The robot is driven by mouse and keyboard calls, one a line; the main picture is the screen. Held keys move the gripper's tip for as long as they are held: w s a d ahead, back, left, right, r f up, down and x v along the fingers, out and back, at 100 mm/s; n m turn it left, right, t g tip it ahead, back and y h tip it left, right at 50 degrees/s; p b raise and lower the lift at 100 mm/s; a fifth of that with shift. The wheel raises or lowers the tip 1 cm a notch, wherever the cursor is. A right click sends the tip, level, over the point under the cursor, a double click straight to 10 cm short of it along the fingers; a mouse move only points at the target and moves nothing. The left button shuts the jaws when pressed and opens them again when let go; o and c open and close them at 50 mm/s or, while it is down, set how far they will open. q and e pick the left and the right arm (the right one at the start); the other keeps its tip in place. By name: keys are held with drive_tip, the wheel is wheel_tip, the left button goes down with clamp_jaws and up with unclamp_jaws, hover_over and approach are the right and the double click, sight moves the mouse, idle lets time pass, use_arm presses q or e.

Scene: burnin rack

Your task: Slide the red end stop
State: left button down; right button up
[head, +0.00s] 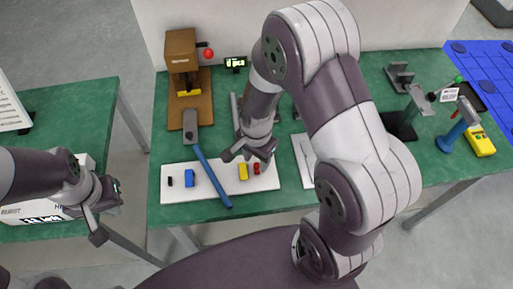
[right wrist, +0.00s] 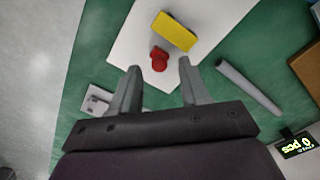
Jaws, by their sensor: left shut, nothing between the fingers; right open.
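The red end stop (head: 257,168) is a small red piece on a white board (head: 215,193) lying on the green table. In the right wrist view the red end stop (right wrist: 159,59) sits beyond and between my open fingers, near the edge of the white board (right wrist: 128,43). My right gripper (head: 252,152) is open and empty just above and behind it; it also shows in the right wrist view (right wrist: 158,82). A yellow block (head: 243,171) stands beside the red piece. My left gripper (head: 103,208) is shut and empty, off the table's left side.
A blue block (head: 189,178) and a small black piece (head: 169,181) stand on the board's left. A blue-handled lever (head: 212,175) crosses the board. A wooden press (head: 181,60) with a red knob and a small display (head: 235,62) stand behind.

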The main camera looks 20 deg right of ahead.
sight(256, 164)
wheel_tip(256, 164, up, 11)
drive_tip(key=shift+r, duration=0.15)
drive_tip(key=shift+p, duration=0.3)
drive_tip(key=s+n, duration=0.1)
drive_tip(key=n, duration=0.3)
drive_tip(key=s+d+n+t, duration=0.1)
drive_tip(key=s+n, duration=0.1)
drive_tip(key=n, duration=0.2)
drive_tip(key=s+n, duration=0.2)
drive_tip(key=n, duration=0.2)
drive_tip(key=shift+s+d, duration=0.1)
drive_tip(key=shift+d, duration=0.3)
idle(2.2)
